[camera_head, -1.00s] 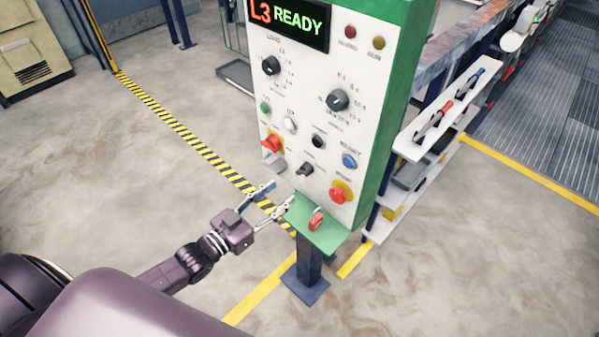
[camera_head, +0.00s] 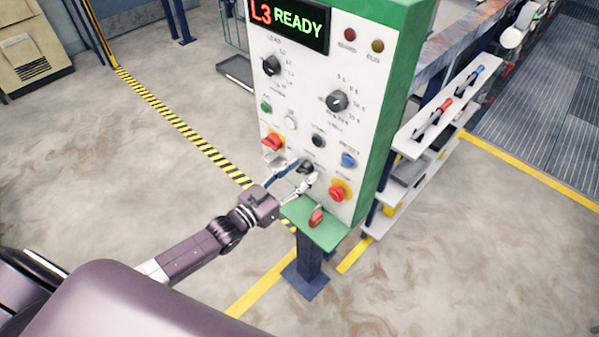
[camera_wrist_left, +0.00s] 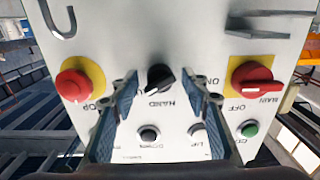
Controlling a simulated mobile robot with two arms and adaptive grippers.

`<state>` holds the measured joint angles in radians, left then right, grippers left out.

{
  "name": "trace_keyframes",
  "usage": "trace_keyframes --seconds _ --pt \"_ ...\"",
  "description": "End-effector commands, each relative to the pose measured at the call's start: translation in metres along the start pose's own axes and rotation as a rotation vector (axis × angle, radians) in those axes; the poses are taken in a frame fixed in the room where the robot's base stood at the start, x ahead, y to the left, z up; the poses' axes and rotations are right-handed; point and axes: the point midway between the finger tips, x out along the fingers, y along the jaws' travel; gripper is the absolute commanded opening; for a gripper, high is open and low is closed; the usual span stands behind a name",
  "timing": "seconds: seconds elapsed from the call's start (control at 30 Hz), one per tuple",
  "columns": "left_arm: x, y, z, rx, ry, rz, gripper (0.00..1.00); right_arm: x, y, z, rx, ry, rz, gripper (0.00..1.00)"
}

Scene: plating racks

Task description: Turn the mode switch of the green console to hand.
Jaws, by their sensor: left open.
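The green console (camera_head: 379,120) stands upright with a white front panel. Its black mode switch (camera_head: 306,167) is a small knob low on the panel, partly covered by my fingers in the head view. In the left wrist view, which is upside down, the black knob (camera_wrist_left: 159,77) sits beside an inverted HAND label. My left gripper (camera_head: 304,174) is open at the panel, with its fingers on either side of the knob. In the wrist view the fingers (camera_wrist_left: 162,92) show a gap around it; I cannot tell whether they touch it. My right gripper is not in view.
A red main switch (camera_head: 272,142) on yellow is left of the knob, and a red stop button (camera_head: 339,191) is to the right. A green ledge with a red padlock (camera_head: 317,218) juts out below. A white shelf (camera_head: 450,110) with tools stands to the right.

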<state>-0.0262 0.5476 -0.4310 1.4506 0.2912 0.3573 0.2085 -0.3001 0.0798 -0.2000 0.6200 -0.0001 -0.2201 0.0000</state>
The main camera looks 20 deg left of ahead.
Motion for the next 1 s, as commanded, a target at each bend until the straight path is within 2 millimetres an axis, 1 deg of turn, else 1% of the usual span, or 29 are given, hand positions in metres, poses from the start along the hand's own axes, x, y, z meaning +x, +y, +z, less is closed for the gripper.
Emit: trace_keyframes --seconds 0.1,0.43,0.77,1.0 --pt "-0.0002 0.0001 0.0003 0.000 0.000 0.000 0.41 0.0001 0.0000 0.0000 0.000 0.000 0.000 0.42" --pt "-0.0005 0.0000 0.0003 0.000 0.000 0.000 0.05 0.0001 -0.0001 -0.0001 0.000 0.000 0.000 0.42" --pt "-0.0005 -0.0002 0.0004 -0.051 0.000 -0.001 0.05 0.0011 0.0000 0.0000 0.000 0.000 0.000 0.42" --pt "-0.0005 0.0000 0.0006 -0.200 0.000 0.000 0.05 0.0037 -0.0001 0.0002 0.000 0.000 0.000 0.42"
